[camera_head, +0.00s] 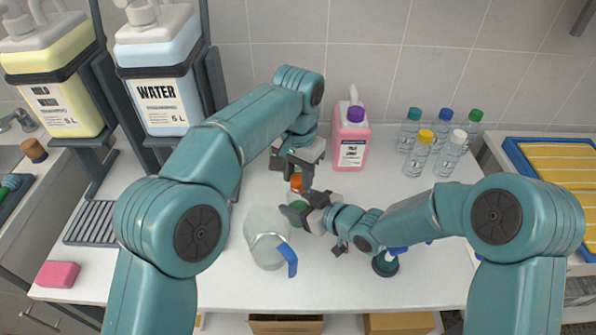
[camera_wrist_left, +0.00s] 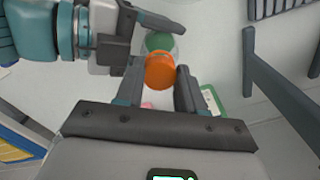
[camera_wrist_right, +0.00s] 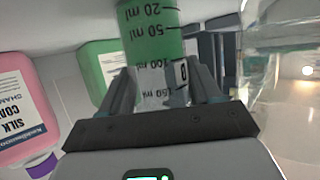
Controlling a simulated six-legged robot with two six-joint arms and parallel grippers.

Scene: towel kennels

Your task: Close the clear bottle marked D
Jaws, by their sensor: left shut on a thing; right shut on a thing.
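The clear bottle (camera_wrist_right: 152,35) holds green liquid and has a printed ml scale. A small label (camera_wrist_right: 181,73) shows a dark mark, partly hidden by a finger. My right gripper (camera_head: 303,211) is shut on the bottle's side. My left gripper (camera_head: 297,178) is shut on an orange cap (camera_wrist_left: 160,73), directly above or at the bottle's mouth in the head view. In the left wrist view the cap overlaps the bottle with its green contents (camera_wrist_left: 158,42). I cannot tell whether the cap touches the neck.
A clear pitcher (camera_head: 262,222) with a blue handle stands close left of the bottle. A pink jug (camera_head: 352,143) stands behind, and a green jug (camera_wrist_right: 97,62) is nearby. Several small capped bottles (camera_head: 417,155) stand back right. A pink sponge (camera_head: 57,274) lies front left.

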